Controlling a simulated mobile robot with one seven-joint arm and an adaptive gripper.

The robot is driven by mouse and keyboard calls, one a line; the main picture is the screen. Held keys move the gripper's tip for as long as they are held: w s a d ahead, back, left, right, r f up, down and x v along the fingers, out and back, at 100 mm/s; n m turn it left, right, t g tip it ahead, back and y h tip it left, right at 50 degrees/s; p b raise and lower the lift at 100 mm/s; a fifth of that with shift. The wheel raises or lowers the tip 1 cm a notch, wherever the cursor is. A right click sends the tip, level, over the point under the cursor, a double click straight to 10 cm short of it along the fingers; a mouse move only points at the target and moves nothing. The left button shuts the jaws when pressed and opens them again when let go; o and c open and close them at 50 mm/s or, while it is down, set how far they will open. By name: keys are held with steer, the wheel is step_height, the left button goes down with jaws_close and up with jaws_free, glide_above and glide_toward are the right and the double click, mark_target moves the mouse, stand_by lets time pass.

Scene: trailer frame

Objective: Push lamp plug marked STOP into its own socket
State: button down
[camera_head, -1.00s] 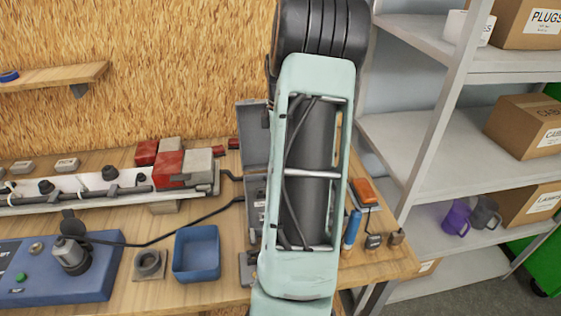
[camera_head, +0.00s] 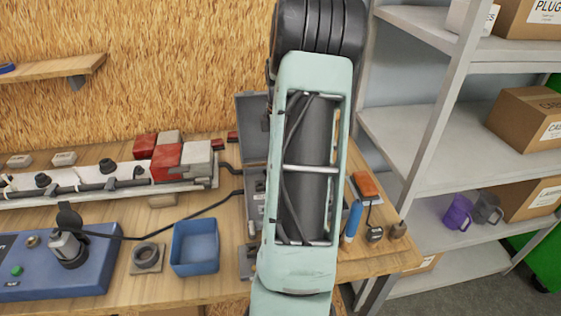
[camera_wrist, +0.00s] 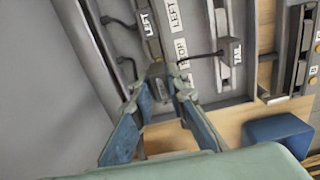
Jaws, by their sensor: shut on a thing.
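In the wrist view my gripper (camera_wrist: 168,80) is shut on a small grey plug (camera_wrist: 157,70), mostly hidden between the fingertips. It is at the grey panel (camera_wrist: 205,75) of the case, beside the label STOP (camera_wrist: 182,50). Labels LEFT (camera_wrist: 174,14) and TAIL (camera_wrist: 237,52) mark other places, with short dark cables near them. I cannot tell whether the held plug touches or enters a socket, nor read a mark on it. In the head view the open grey case (camera_head: 252,125) is partly hidden behind my arm, and my gripper is hidden.
A blue tray (camera_head: 195,248), a grey ring on a plate (camera_head: 148,257) and a blue control box (camera_head: 60,275) stand left of the case. A shelf rack (camera_head: 440,120) stands at the right.

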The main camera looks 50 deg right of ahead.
steer(key=shift+f, duration=0.1)
steer(key=shift+f, duration=0.35)
stand_by(0.5)
steer(key=shift+f+b, duration=0.4)
steer(key=shift+f, duration=0.15)
steer(key=shift+f, duration=0.1)
steer(key=shift+f, duration=0.5)
steer(key=shift+f+b, duration=0.5)
stand_by(0.4)
